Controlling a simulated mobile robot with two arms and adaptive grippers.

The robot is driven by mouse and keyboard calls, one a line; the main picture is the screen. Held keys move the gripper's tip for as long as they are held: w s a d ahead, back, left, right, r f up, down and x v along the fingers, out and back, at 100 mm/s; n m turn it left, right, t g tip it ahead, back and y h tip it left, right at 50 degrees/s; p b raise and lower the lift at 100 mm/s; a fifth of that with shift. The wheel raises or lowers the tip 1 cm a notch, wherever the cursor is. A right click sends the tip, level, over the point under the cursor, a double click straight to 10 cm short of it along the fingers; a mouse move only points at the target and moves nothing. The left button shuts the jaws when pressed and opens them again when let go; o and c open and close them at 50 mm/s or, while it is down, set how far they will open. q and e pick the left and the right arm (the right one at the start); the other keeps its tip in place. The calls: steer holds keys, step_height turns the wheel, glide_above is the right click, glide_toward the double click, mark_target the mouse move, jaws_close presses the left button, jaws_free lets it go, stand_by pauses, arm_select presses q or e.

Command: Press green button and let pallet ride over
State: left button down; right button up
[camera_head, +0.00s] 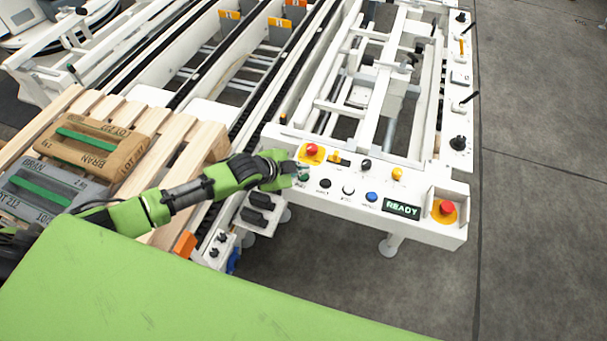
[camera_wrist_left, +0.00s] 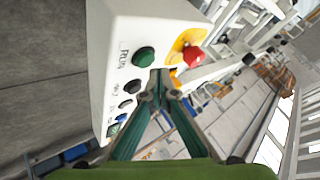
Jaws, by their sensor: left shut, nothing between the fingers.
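The green button (camera_wrist_left: 144,57) sits on the white control panel (camera_wrist_left: 117,30), beside a label that reads RUN. In the head view the fingers partly cover the button. My left gripper (camera_wrist_left: 159,80) is shut and empty, its tips just beside the button in the wrist view. In the head view the left gripper (camera_head: 297,171) is at the panel's left end. I cannot tell if the tips touch the button. The wooden pallet (camera_head: 182,160) lies on the conveyor at left, carrying a brown bag (camera_head: 105,142) and a grey bag (camera_head: 50,190). My right gripper is not in view.
A red button on yellow (camera_head: 312,150) is close to the fingers. Another red stop button (camera_head: 446,208) sits at the panel's right end, next to a display reading READY (camera_head: 402,209). Black, white and blue buttons lie between. Conveyor rails (camera_head: 255,105) run away behind; grey floor is clear at right.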

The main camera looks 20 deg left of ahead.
arm_select(q)
steer(key=shift+f, duration=0.15)
steer(key=shift+f, duration=0.25)
